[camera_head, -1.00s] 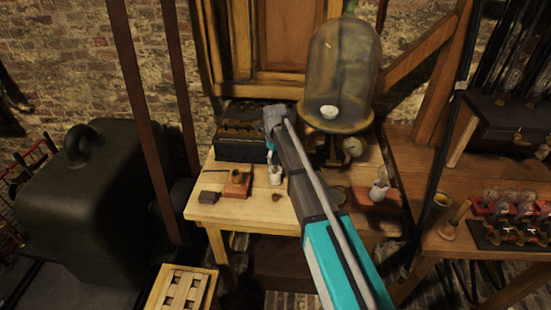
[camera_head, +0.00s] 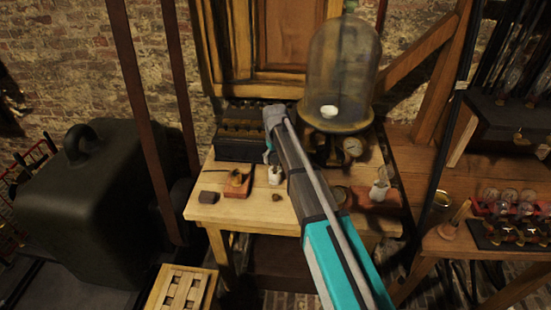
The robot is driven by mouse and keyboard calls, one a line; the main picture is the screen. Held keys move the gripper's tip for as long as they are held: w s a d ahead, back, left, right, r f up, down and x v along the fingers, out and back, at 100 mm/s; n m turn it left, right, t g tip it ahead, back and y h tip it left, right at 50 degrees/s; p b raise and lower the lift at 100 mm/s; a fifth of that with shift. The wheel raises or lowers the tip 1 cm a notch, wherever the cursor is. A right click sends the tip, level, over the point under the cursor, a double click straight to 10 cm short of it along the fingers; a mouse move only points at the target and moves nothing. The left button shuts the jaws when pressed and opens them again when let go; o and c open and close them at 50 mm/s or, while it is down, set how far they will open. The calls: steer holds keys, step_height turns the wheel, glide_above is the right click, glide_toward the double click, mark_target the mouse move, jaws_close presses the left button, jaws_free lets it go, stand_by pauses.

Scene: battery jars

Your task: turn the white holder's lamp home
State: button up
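A small white holder (camera_head: 274,175) stands on the light wooden bench, just below my gripper (camera_head: 268,156). The gripper points down from the end of my arm, close above and beside this holder. Its fingers are too small and dark to tell whether they are open, shut or touching anything. I cannot make out a lamp in this holder. Another pale holder (camera_head: 379,192) with a clear glass lamp above it sits on a reddish block at the right of the bench. A brass holder (camera_head: 237,178) sits on a reddish block at the left.
A tall glass bell jar (camera_head: 341,70) stands behind my arm, with a round gauge (camera_head: 352,147) beside it. A dark box (camera_head: 240,148) is at the bench's back left. The bench's front edge is mostly clear.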

steer(key=shift+n, duration=0.5)
steer(key=n, duration=1.2)
steer(key=shift+n, duration=0.3)
steer(key=n, duration=0.4)
steer(key=shift+r+n, duration=0.25)
steer(key=shift+n, duration=0.15)
step_height(320, 180, up, 14)
steer(key=f+p, duration=0.1)
steer(key=p, duration=1.3)
steer(key=s+d+f+n+b, duration=0.4)
steer(key=s+d+n, duration=0.1)
steer(key=s+d, duration=0.5)
steer(key=s+d+f+n+b, duration=0.4)
steer(key=s+d, duration=0.6)
steer(key=s, duration=0.1)
steer(key=shift+s+d+n+b, duration=0.25)
steer(key=shift+s+n+b, duration=0.05)
steer(key=shift+n+b, duration=0.1)
